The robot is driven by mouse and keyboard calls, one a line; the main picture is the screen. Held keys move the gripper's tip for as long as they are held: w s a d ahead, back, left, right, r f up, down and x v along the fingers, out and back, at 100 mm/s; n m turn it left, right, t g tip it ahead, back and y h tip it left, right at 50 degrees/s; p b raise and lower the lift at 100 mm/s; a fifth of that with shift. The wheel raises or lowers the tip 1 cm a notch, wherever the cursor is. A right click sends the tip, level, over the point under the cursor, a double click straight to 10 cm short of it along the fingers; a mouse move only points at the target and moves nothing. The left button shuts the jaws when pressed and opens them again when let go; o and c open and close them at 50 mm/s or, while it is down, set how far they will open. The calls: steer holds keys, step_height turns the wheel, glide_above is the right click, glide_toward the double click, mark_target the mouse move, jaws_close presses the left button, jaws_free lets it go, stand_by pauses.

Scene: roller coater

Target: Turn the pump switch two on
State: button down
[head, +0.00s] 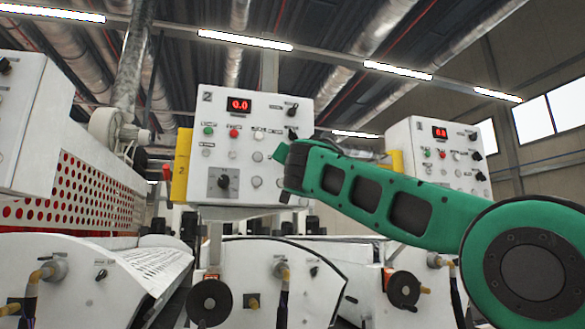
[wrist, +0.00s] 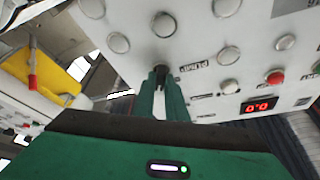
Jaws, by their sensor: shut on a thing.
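The white control panel (head: 215,150) marked "2" stands mid-picture in the head view, with a red display reading 0.0. My gripper (head: 285,152) reaches its right side from the right, and the green wrist hides part of the panel there. In the wrist view the panel (wrist: 195,20) appears upside down. My gripper (wrist: 161,82) has its narrow green fingers together at the panel face, shut on a small dark pump switch (wrist: 161,68) beside a label that seems to read "PUMP". The fingers mostly cover the switch, so I cannot tell how it is turned.
A black knob (head: 291,110) sits higher on the same panel, and a larger rotary knob (head: 223,181) lower left. A yellow plate (head: 181,165) edges the panel's left. A similar panel (head: 402,135) stands to the right. Rollers and white machine covers lie below.

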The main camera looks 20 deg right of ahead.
steer(key=shift+d, duration=0.1)
stand_by(0.3)
steer(key=c, duration=1.8)
jaws_free()
steer(key=shift+s, duration=0.1)
steer(key=v, duration=1)
steer(key=shift+s+f, duration=0.2)
